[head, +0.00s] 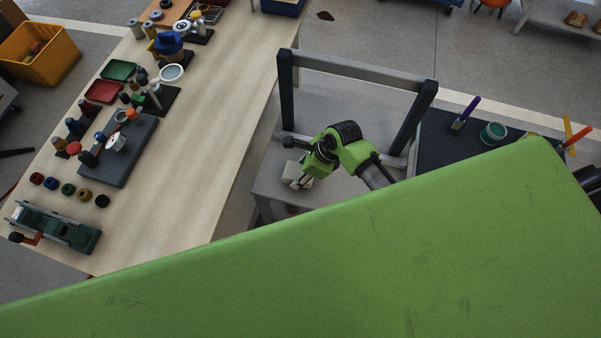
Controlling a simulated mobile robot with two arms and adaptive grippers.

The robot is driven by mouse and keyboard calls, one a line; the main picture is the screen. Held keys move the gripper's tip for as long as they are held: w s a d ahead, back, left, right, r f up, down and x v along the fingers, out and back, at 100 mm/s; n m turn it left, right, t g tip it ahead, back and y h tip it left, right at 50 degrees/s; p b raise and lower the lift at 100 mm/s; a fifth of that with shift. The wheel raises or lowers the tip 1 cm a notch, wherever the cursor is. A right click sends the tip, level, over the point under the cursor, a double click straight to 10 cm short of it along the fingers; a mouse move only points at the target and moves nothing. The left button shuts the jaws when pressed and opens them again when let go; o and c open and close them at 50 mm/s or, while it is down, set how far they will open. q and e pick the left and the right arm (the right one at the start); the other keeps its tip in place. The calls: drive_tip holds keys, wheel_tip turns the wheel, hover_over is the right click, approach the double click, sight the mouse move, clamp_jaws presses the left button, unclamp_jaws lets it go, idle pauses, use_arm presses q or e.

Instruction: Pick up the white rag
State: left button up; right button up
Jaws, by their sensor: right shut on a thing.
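The white rag (292,172) is a small pale crumpled piece at the grey surface of the framed stand (273,187). My right gripper (301,181) reaches down over it from a green wrist and is shut on it. The gripper and wrist hide part of the rag. I cannot tell whether the rag still touches the surface. My left gripper is not in view.
A long wooden workbench (205,120) at left carries tools, trays and a green vise (55,228). A dark surface (440,145) with a teal can (493,133) lies right. A large green panel (330,270) covers the foreground.

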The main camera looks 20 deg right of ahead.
drive_tip(key=s+a+r, duration=0.7)
drive_tip(key=s+r, duration=0.4)
drive_tip(key=s, duration=0.1)
drive_tip(key=shift+a+r+b, duration=0.25)
drive_tip(key=shift+r+b, duration=0.1)
drive_tip(key=shift+r, duration=0.05)
